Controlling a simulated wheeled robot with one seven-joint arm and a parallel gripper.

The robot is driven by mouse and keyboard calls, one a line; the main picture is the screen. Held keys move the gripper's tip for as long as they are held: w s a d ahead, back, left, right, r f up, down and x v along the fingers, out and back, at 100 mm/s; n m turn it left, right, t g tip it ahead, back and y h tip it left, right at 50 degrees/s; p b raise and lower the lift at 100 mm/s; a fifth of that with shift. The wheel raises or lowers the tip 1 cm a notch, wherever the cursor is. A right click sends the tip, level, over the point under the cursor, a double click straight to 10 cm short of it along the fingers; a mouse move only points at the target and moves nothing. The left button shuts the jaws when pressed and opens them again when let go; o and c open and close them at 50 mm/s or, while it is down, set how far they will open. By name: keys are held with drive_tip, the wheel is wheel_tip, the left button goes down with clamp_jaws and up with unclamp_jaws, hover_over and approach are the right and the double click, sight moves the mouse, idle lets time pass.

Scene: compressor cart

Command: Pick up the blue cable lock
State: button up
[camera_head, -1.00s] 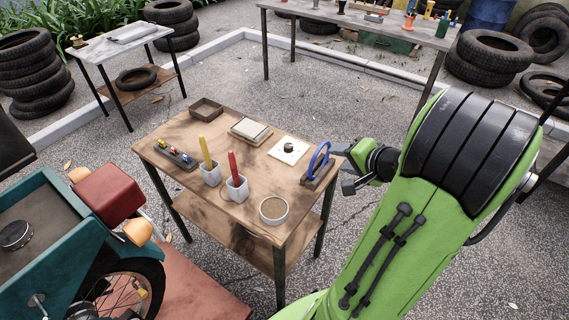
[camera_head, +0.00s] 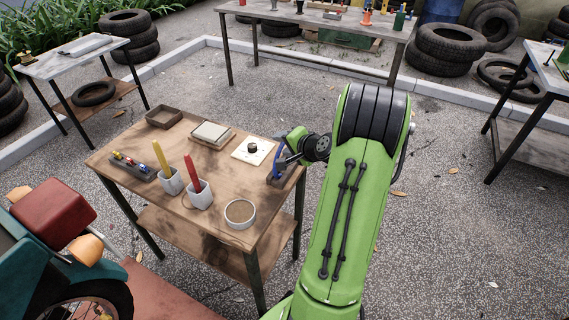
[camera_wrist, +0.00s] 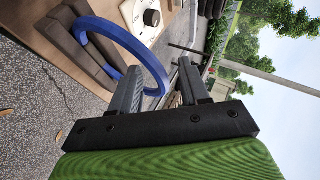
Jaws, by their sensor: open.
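The blue cable lock (camera_wrist: 128,42) is a thick blue loop standing up from a dark holder (camera_wrist: 75,48) at the right edge of the wooden table. In the head view the lock (camera_head: 277,160) is partly hidden by my gripper (camera_head: 289,155). In the wrist view my gripper (camera_wrist: 165,82) has its two fingers apart. The loop's near side passes by the left finger and its lower end shows between the fingers. I cannot tell whether it touches either finger.
The wooden table (camera_head: 215,220) also bears a white plate with a black knob (camera_head: 252,149), a round tin (camera_head: 240,212), two cups with a yellow (camera_head: 161,158) and a red (camera_head: 191,173) stick, and trays. A teal and red vehicle (camera_head: 55,212) stands at left.

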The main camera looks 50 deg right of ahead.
drive_tip(key=shift+w+d+f, duration=0.1)
drive_tip(key=shift+w+f, duration=0.25)
drive_tip(key=shift+w, duration=0.25)
drive_tip(key=shift+s, duration=0.1)
drive_tip(key=shift+c, duration=0.4)
clamp_jaws()
drive_tip(key=shift+r, duration=0.1)
idle(0.3)
